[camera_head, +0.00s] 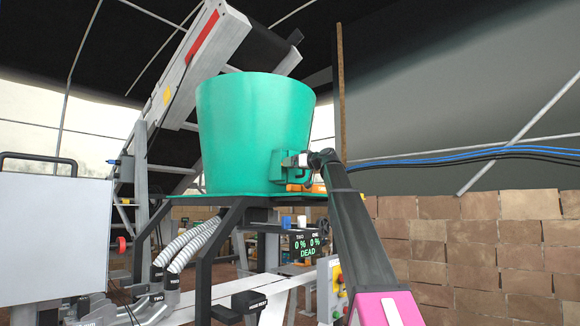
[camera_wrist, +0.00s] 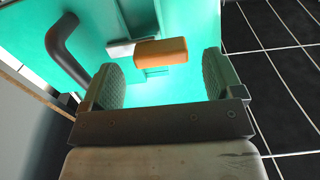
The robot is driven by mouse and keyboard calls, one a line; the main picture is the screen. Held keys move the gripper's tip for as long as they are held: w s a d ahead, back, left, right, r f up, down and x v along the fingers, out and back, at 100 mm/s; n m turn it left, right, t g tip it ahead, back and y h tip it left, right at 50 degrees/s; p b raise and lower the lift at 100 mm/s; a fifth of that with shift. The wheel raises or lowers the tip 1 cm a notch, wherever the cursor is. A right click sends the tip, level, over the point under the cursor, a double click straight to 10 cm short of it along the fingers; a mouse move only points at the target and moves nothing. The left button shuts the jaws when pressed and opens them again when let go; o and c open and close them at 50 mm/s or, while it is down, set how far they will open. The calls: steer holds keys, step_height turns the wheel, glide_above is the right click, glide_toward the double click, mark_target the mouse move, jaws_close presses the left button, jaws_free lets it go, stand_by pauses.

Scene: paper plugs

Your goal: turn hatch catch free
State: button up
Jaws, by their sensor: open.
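The big teal hopper (camera_head: 250,130) stands on a stand, with a small hatch housing (camera_head: 290,168) low on its right side. An orange catch (camera_head: 298,188) shows at the housing's lower edge, partly hidden. In the wrist view the orange catch (camera_wrist: 160,52) is a short block on a grey metal lever (camera_wrist: 122,46) against the teal surface. My gripper (camera_wrist: 160,68) is open, its two fingers on either side of the orange block with gaps at both sides. In the head view my gripper (camera_head: 318,158) is small and dark beside the housing, its fingers hard to make out.
A dark curved handle (camera_wrist: 65,52) stands left of the catch in the wrist view. A small display reading DEAD (camera_head: 308,245) and grey hoses (camera_head: 185,248) are below the hopper. A conveyor (camera_head: 200,50) rises behind it. Stacked brown blocks (camera_head: 480,240) fill the right.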

steer(key=shift+x, duration=1.35)
steer(key=c, duration=0.9)
